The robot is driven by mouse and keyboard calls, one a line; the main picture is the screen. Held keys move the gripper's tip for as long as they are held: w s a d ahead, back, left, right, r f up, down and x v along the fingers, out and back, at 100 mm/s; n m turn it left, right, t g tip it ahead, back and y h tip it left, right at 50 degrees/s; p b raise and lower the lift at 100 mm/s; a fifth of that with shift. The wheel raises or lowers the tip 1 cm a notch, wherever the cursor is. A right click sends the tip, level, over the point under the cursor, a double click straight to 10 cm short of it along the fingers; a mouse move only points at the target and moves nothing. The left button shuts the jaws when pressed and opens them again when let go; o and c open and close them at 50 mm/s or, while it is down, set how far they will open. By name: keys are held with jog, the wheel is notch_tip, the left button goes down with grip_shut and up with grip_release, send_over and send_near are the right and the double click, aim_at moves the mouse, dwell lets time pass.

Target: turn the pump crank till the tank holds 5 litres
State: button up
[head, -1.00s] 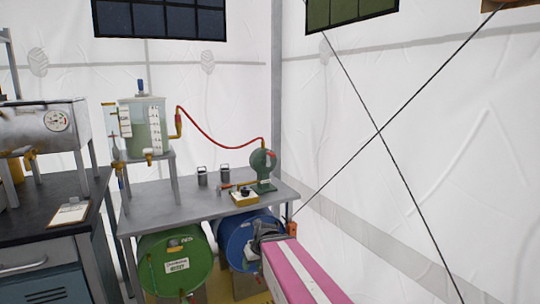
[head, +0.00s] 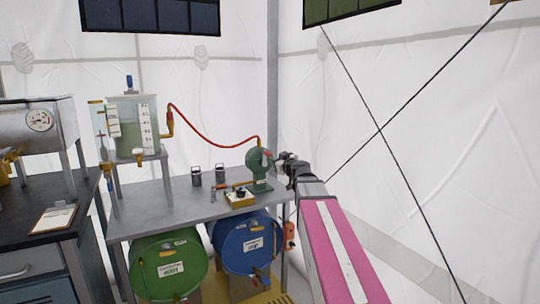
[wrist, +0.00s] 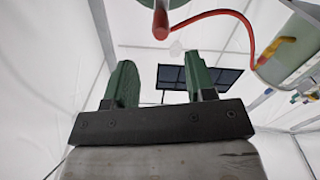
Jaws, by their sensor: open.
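The green pump (head: 258,168) stands at the right end of the grey metal table, with a red hose (head: 208,137) running left to the clear tank (head: 133,126). The tank holds greenish liquid; its scale is too small to read. The crank is hard to make out; a red-tipped handle (wrist: 160,24) shows at the top of the wrist view. My gripper (head: 281,157) is just right of the pump in the head view. In the wrist view its two green fingers (wrist: 157,84) are apart with nothing between them, below the handle.
A small yellow box with a black knob (head: 240,195) and two grey weights (head: 208,176) sit on the table. Green (head: 170,265) and blue (head: 246,243) drums lie below. A dark bench with a clipboard (head: 54,218) is at left. Thin cables cross the right side.

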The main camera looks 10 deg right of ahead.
aim_at(270, 155)
jog(key=x, duration=1)
jog(key=shift+f, duration=0.1)
grip_shut()
